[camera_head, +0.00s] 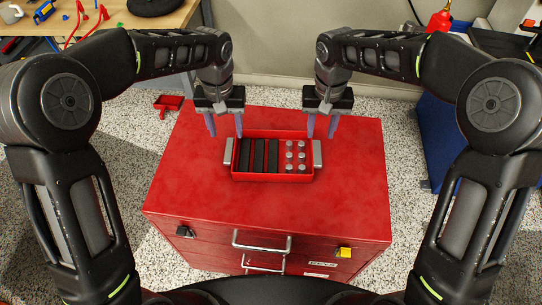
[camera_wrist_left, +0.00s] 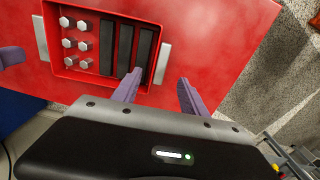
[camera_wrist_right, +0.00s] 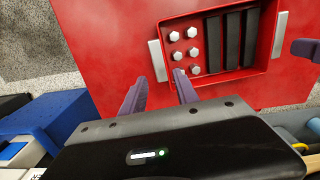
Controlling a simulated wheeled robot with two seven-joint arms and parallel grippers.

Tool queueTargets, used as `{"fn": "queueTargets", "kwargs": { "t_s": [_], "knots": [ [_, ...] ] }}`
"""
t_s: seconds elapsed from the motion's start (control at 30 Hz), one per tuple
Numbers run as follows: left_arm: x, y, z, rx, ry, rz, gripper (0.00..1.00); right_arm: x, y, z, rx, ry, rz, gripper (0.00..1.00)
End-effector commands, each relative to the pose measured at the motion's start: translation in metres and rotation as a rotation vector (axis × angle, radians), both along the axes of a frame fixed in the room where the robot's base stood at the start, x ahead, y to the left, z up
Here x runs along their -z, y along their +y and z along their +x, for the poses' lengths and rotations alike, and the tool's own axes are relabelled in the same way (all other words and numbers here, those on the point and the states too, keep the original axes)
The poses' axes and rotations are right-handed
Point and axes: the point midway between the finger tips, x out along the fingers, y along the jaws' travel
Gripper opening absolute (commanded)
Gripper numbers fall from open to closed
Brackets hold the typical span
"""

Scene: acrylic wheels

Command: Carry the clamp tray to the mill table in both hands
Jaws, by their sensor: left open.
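The clamp tray (camera_head: 272,178) is a shallow red box with black bars in its left part, several silver bolts in its right part and a grey handle on each end. It rests on the red cabinet top. My left gripper (camera_head: 225,132) is open and empty above the tray's left end; its fingers also show in the left wrist view (camera_wrist_left: 158,88), either side of the left handle (camera_wrist_left: 162,64). My right gripper (camera_head: 320,132) has its fingers apart and empty above the right end; in the right wrist view its fingers (camera_wrist_right: 160,85) straddle the right handle (camera_wrist_right: 157,61). The mill table cannot be made out.
The red cabinet (camera_head: 350,190) has clear top around the tray. A wooden bench (camera_head: 180,18) with tools stands at the back left. A small red bin (camera_head: 170,103) lies on the floor. A blue cabinet (camera_head: 447,135) stands at the right.

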Motion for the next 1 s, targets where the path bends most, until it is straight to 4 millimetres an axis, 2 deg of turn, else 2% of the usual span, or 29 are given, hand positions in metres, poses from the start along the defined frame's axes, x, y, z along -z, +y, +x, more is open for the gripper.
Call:
{"fn": "queueTargets", "kwargs": {
  "t_s": [0.27, 0.73, 1.0],
  "knots": [
    [0.010, 0.000, 0.000, 0.000, 0.003, 0.001, 0.51, 0.010, 0.000, 0.000, 0.000, 0.002, -0.001, 0.36],
    [0.070, 0.000, 0.000, 0.000, 0.002, 0.001, 0.51, 0.070, 0.000, 0.000, 0.000, 0.002, 0.000, 0.36],
    [0.078, 0.000, 0.000, 0.000, 0.000, 0.000, 0.51, 0.078, 0.000, 0.000, -0.001, 0.000, 0.000, 0.36]
  ]
}}
